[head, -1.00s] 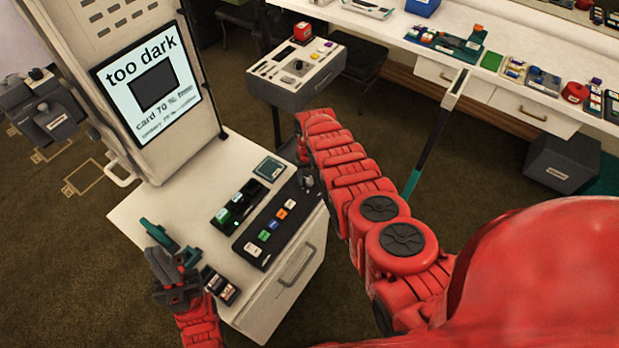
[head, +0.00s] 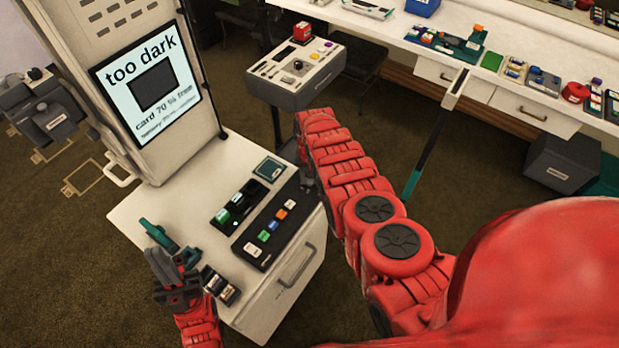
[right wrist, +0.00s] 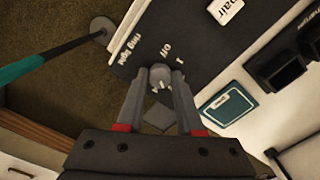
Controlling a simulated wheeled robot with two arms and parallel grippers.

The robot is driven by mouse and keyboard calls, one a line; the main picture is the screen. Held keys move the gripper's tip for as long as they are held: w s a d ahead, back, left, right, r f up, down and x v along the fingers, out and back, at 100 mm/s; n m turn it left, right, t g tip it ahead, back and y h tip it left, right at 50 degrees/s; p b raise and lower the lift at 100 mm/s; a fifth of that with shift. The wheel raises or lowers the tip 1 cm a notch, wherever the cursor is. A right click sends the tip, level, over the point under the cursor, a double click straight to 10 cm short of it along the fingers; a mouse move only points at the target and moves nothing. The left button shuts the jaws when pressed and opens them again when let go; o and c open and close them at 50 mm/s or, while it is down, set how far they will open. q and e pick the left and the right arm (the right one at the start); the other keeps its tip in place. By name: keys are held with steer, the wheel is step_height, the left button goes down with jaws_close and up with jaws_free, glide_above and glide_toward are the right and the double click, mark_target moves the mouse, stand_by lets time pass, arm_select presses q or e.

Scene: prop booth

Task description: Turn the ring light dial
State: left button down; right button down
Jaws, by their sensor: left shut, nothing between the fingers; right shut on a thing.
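The ring light dial (right wrist: 160,74) is a small grey knob on a dark panel, with "ring" lettering, "off" and "1" printed around it in the right wrist view. My right gripper (right wrist: 161,86) is shut on the dial, one finger on each side. In the head view this gripper (head: 307,180) is at the far right end of the dark button panel (head: 262,258), and my arm and hand hide the dial. My left gripper (head: 172,268) is shut and empty at the cabinet's left front. The booth screen (head: 150,85) reads "too dark" above a dark square.
The white cabinet top (head: 150,205) holds a green card reader-like pad (head: 270,168), a tray with green items (head: 238,204) and a teal tool (head: 158,235) near my left gripper.

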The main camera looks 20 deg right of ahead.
steer(key=m+b, duration=0.1)
steer(key=m, duration=0.2)
steer(key=shift+f+m+b, duration=0.1)
steer(key=shift+m+b, duration=0.25)
steer(key=shift+m, duration=0.75)
steer(key=shift+m+b, duration=0.3)
steer(key=shift+m, duration=0.3)
steer(key=c, duration=0.5)
jaws_free()
steer(key=shift+c, duration=0.2)
steer(key=shift+r, duration=0.25)
